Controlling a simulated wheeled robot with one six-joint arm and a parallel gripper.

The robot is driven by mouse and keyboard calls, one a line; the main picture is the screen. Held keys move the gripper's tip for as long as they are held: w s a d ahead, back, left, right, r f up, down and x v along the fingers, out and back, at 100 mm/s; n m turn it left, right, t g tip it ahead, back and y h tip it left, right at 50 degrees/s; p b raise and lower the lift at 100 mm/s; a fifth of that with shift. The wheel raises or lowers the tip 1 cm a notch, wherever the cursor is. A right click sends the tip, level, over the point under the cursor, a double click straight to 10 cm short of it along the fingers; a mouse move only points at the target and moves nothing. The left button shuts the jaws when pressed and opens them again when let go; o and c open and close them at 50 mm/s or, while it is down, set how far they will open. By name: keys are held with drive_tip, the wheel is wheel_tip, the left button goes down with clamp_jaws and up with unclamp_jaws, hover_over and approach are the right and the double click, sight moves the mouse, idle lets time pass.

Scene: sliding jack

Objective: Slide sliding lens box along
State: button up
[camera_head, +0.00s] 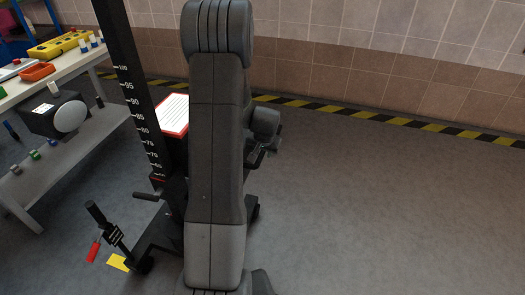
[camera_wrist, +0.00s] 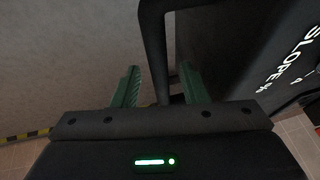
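A tall black column (camera_head: 130,85) with a white number scale stands left of my arm in the head view. A dark box with a round grey lens face (camera_head: 72,116) is at the left, by the table; it looks like the lens box, but its link to the column is unclear. In the wrist view, a black panel lettered "SLOPE %" (camera_wrist: 285,60) is at the right. A black handle bar (camera_wrist: 152,40) runs down toward the space between my green fingers. My gripper (camera_wrist: 159,67) has its fingers apart, with the bar between or just beyond them. My arm hides much in the head view.
A white table (camera_head: 95,58) with a yellow case (camera_head: 58,45) and an orange tray (camera_head: 37,72) stands at the left. A red-edged white sheet (camera_head: 174,112) is beside the column. A red-tipped lever (camera_head: 93,250) juts low left. The floor at right is clear.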

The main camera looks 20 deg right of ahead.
drive_tip(key=p+v, duration=0.2)
drive_tip(key=v, duration=1.1)
drive_tip(key=shift+s+r, duration=0.15)
drive_tip(key=shift+r, duration=0.25)
drive_tip(key=b+x, duration=0.2)
drive_tip(key=x, duration=1.2)
drive_tip(key=shift+r, duration=0.35)
drive_tip(key=shift+s, duration=0.1)
